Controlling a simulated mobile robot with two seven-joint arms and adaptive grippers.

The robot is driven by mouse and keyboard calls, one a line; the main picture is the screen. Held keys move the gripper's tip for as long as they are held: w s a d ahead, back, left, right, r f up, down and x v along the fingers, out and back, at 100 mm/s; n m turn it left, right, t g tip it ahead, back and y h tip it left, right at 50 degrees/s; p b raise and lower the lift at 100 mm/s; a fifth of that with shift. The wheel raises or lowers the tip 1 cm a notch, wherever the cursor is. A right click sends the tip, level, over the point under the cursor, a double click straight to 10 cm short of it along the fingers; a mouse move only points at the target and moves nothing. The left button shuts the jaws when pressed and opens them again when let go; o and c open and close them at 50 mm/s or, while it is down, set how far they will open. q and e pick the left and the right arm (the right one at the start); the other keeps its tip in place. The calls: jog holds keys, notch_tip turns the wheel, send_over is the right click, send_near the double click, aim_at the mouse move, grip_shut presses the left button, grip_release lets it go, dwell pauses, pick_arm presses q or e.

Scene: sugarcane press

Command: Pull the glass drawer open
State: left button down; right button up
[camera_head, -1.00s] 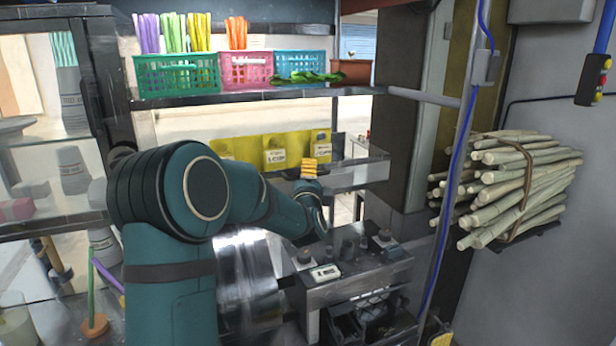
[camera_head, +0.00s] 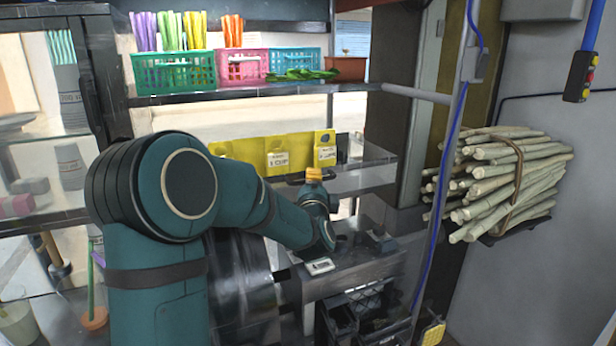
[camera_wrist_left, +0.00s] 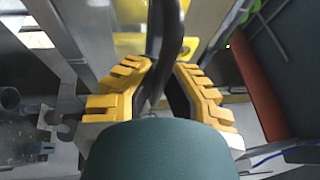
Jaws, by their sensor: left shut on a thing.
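The glass drawer (camera_head: 362,180) is a clear, metal-edged box at mid height in the head view, below the long shelf. A dark handle (camera_head: 293,181) shows at its front left; how far the drawer stands open I cannot tell. My left gripper (camera_head: 314,174) is at the handle, its yellow fingertips pointing up and its arm crossing the view. In the left wrist view, the yellow-padded fingers of this gripper (camera_wrist_left: 164,88) are closed around the dark curved handle (camera_wrist_left: 166,40). My arm hides part of the drawer front. My right gripper is not in view.
Coloured baskets (camera_head: 240,68) stand on the shelf above. Yellow price cards (camera_head: 278,158) stand behind the drawer. A steel counter (camera_head: 350,265) with a small white device (camera_head: 319,266) is below. A cane bundle (camera_head: 505,180) hangs at right, beyond a metal post with a blue cable (camera_head: 440,200).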

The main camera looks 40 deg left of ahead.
pick_arm(q)
jog(key=shift+d, duration=0.15)
jog(key=c, duration=1)
grip_release()
jog(key=shift+s, duration=0.15)
jog(key=v, duration=1.2)
